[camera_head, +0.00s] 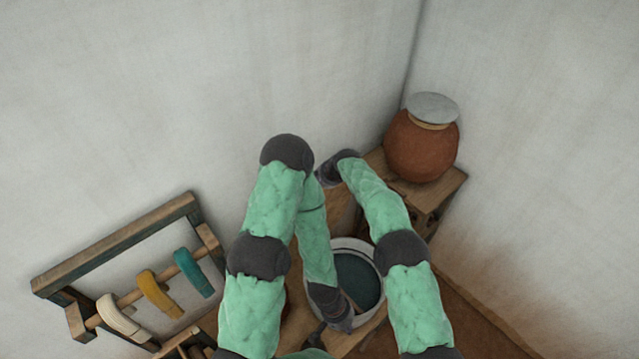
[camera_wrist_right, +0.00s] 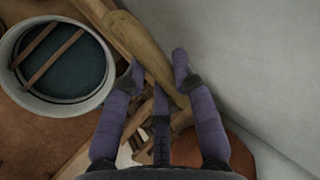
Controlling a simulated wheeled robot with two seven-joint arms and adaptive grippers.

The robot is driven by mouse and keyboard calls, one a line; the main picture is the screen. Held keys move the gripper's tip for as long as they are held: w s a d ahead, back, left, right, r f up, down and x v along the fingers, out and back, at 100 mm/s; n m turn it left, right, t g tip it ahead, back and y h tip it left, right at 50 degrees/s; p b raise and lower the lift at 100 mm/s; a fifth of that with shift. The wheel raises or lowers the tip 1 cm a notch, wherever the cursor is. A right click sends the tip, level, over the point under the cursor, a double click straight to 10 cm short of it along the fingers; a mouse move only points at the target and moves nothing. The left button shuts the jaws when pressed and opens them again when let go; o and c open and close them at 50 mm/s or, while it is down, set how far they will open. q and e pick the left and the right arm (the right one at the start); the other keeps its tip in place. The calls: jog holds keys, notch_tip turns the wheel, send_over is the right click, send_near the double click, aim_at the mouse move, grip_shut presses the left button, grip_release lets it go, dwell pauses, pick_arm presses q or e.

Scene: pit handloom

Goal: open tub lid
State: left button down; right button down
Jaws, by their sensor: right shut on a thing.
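The tub (camera_head: 343,243) is a pale round vessel with dark blue-green liquid in it, and its top is uncovered. It also shows in the right wrist view (camera_wrist_right: 97,98), with two thin wooden sticks across its mouth. A wooden lid (camera_wrist_right: 143,42) is seen nearly edge-on, off the tub and tilted up. My right gripper (camera_wrist_right: 158,76) is shut on the lid, with purple fingers on either side of it. In the head view the right gripper (camera_head: 328,175) is beyond the tub. My left gripper (camera_head: 338,318) is at the tub's near side, and its jaws are unclear.
A round clay jar (camera_head: 422,148) with a grey cover (camera_head: 433,108) stands on a wooden stand (camera_head: 445,192) in the corner behind the tub. A wooden rack (camera_head: 110,245) with white, yellow and teal yarn hanks stands at the left. Pale walls close in behind.

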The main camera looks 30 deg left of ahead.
jog(key=shift+r, duration=0.15)
jog(key=c, duration=1)
grip_release()
jog(key=shift+o, duration=0.2)
jog(key=v, duration=1.2)
